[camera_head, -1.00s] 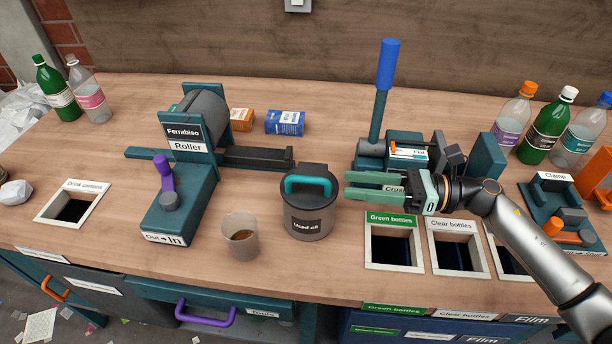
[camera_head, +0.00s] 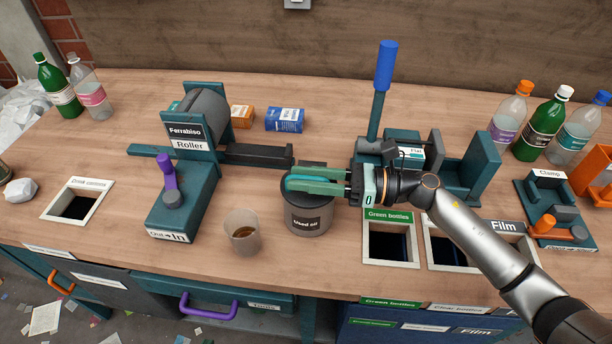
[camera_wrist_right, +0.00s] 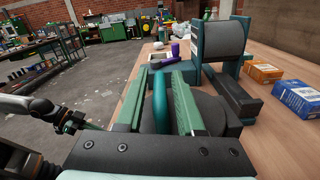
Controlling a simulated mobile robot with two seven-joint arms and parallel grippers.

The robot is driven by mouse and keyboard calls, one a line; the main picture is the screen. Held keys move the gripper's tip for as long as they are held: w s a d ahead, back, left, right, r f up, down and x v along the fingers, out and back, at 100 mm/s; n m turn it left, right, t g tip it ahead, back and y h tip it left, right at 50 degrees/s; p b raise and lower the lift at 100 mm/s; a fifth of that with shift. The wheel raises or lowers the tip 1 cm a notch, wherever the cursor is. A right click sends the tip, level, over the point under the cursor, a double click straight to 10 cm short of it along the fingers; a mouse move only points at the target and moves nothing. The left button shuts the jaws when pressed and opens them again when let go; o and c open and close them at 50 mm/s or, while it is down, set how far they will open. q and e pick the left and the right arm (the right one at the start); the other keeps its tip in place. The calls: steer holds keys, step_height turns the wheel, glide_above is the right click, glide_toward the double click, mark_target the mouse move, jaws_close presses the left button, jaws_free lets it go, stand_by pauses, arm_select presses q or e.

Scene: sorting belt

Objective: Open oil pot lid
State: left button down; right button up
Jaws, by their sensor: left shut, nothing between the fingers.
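The used oil pot (camera_head: 308,219) is a grey pot with a dark lid and a teal bar handle. My right gripper (camera_head: 305,182) lies level over the lid, its green fingers along either side of the handle. In the right wrist view the handle (camera_wrist_right: 160,103) stands between the two fingers (camera_wrist_right: 165,95), with a gap showing, so the gripper is open around it. The lid (camera_wrist_right: 215,112) sits below, on the pot. The fingers hide most of the handle in the head view. My left gripper (camera_wrist_right: 72,122) shows only at the left of the right wrist view, shut and empty, away from the pot.
A cup of brown liquid (camera_head: 242,232) stands left of the pot. The roller (camera_head: 190,150) is behind it to the left, the crusher (camera_head: 385,120) to the right. Blue (camera_head: 285,119) and orange boxes (camera_head: 242,115) lie behind. Labelled holes (camera_head: 390,241) open in the bench at the right.

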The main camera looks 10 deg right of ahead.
jaws_close()
stand_by(1.1)
